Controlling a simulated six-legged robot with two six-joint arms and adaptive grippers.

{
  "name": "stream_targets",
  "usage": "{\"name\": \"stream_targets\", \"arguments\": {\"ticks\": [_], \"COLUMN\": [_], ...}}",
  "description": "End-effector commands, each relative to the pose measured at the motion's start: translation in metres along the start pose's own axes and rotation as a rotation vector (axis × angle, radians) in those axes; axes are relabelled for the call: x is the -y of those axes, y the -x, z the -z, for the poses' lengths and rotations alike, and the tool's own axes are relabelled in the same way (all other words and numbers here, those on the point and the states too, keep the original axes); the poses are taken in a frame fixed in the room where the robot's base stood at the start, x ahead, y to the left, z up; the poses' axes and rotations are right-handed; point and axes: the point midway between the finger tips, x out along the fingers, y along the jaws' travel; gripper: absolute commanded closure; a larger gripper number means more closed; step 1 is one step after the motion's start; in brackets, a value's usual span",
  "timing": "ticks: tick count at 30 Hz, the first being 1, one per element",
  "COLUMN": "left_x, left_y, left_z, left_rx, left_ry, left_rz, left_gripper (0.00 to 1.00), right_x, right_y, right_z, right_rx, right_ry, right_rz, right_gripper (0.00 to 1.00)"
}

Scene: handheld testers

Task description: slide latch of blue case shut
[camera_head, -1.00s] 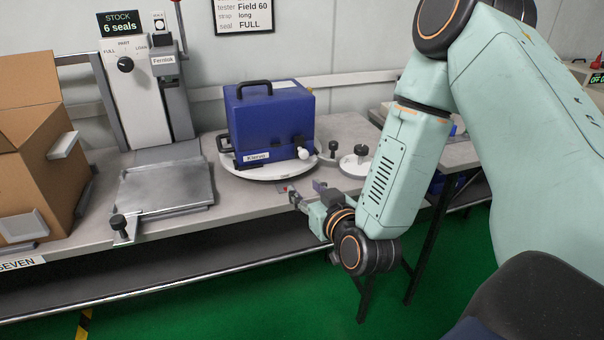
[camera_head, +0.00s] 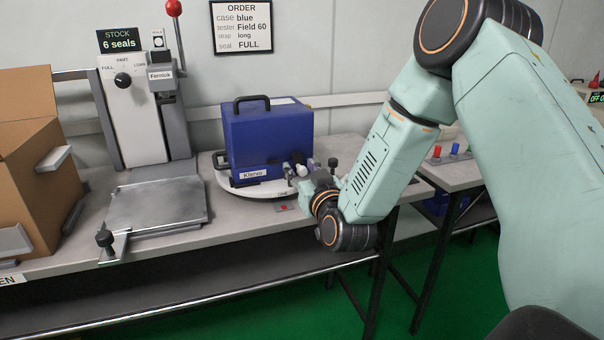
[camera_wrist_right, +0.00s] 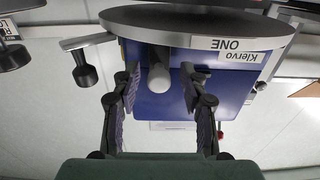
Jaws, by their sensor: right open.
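The blue case (camera_head: 265,135) stands upright on a round white turntable (camera_head: 232,187), its black handle on top. A white latch knob (camera_head: 302,170) sticks out low on its front right. My right gripper (camera_head: 298,176) is at this knob, partly hiding it. In the right wrist view, which shows the case (camera_wrist_right: 215,90) upside down, the open fingers (camera_wrist_right: 160,92) stand on either side of the white knob (camera_wrist_right: 159,73), with gaps visible beside it. My left gripper is not in view.
A press (camera_head: 130,110) with a flat metal plate (camera_head: 155,204) stands left of the case. An open cardboard box (camera_head: 30,165) is at far left. A black knob (camera_head: 333,163) stands right of the turntable. An order sign (camera_head: 242,27) hangs behind.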

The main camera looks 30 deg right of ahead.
Motion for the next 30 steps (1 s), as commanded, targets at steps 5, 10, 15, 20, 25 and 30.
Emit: {"name": "stream_targets", "arguments": {"ticks": [5,10,15,20,25,30], "left_x": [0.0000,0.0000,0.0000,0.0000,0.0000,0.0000], "left_y": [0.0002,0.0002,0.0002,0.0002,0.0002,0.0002], "left_z": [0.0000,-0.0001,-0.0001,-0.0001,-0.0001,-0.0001], "left_rx": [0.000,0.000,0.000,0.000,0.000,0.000], "left_ry": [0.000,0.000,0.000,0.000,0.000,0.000], "left_rz": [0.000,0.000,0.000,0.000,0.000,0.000], "left_gripper": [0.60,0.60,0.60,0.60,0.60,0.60], "right_x": [-0.0001,-0.0002,-0.0002,-0.0003,-0.0003,-0.0003], "right_y": [-0.0005,-0.0003,-0.0001,-0.0001,0.0000,0.0000], "right_z": [0.0003,0.0002,0.0000,-0.0001,-0.0003,-0.0005], "right_rx": [0.000,0.000,0.001,0.001,0.001,0.002], "right_ry": [0.000,0.000,0.000,0.000,0.000,0.000], "right_rz": [0.000,0.000,-0.001,-0.001,-0.001,-0.001], "right_gripper": [0.57,0.68,0.82,0.96,1.00,1.00]}}
